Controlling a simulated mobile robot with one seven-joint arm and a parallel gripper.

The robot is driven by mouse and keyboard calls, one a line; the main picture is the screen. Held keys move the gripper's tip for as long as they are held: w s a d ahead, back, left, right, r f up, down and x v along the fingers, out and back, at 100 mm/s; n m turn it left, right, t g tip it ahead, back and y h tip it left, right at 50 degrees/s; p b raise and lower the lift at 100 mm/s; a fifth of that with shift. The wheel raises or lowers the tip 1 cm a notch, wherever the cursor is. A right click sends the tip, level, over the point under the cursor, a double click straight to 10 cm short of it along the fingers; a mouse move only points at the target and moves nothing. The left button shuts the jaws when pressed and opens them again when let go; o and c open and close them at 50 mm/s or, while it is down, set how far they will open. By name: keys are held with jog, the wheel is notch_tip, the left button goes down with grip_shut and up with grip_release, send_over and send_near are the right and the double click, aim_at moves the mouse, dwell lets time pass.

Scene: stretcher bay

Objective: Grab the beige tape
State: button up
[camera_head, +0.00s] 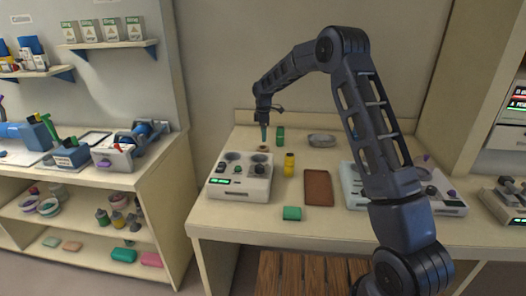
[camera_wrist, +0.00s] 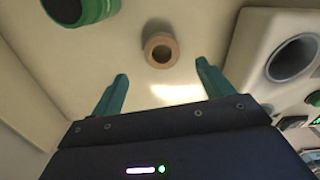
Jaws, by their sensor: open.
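The beige tape (camera_wrist: 148,50) is a small tan ring lying on the tabletop. It lies ahead of and between my open fingertips in the wrist view. In the head view it is a small tan spot (camera_head: 263,149) just under my gripper (camera_head: 264,138), behind the grey-white console. My gripper (camera_wrist: 162,72) has teal fingers spread wide with nothing between them. The fingers do not appear to touch the tape; the exact height gap is hard to tell.
A green cylinder (camera_head: 280,136) stands close by, also in the wrist view (camera_wrist: 85,8). The console (camera_head: 241,178) with knobs is close in front. A yellow bottle (camera_head: 289,165), brown tray (camera_head: 318,188), grey dish (camera_head: 321,141) and green block (camera_head: 292,213) share the table (camera_head: 255,222).

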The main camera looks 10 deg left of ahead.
aim_at(263, 146)
jog(key=shift+s+a+f, duration=0.1)
jog(key=shift+s+f, duration=0.05)
jog(key=shift+f, duration=3.75)
jog(key=c, duration=1.1)
jog(key=shift+o, duration=0.2)
jog(key=shift+r, duration=0.1)
